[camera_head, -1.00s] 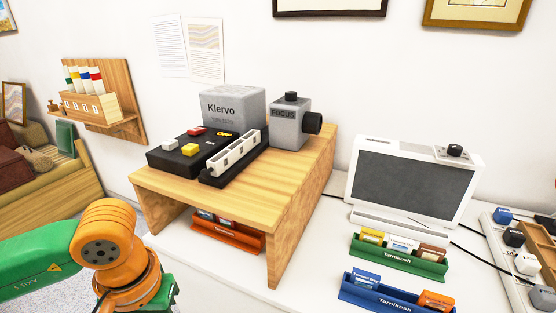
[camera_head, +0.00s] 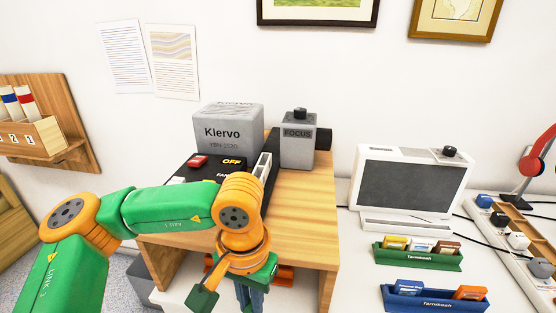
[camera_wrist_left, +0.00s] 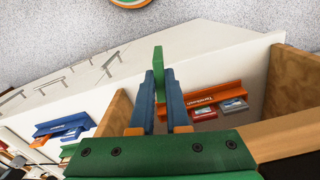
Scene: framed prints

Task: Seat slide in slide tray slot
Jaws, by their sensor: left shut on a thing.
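My left gripper (camera_head: 250,297) points down in front of the wooden stand, its blue fingers cut off by the picture's bottom edge. In the left wrist view its fingers (camera_wrist_left: 161,95) are shut on a thin green slide (camera_wrist_left: 158,68), seen nearly edge-on and sticking out past the fingertips. The white slotted slide tray (camera_head: 264,166) lies on the stand beside the black control panel (camera_head: 205,170). My forearm hides most of that tray, so its slots cannot be told apart. The grey Klervo projector (camera_head: 228,130) stands behind. My right gripper is out of view.
An orange tray (camera_wrist_left: 218,96) with a red slide and a grey slide sits under the wooden stand (camera_head: 305,205). Green (camera_head: 417,257) and blue (camera_head: 420,297) trays with slides lie right, before a white screen (camera_head: 412,183). The focus box (camera_head: 298,145) stands behind the slide tray.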

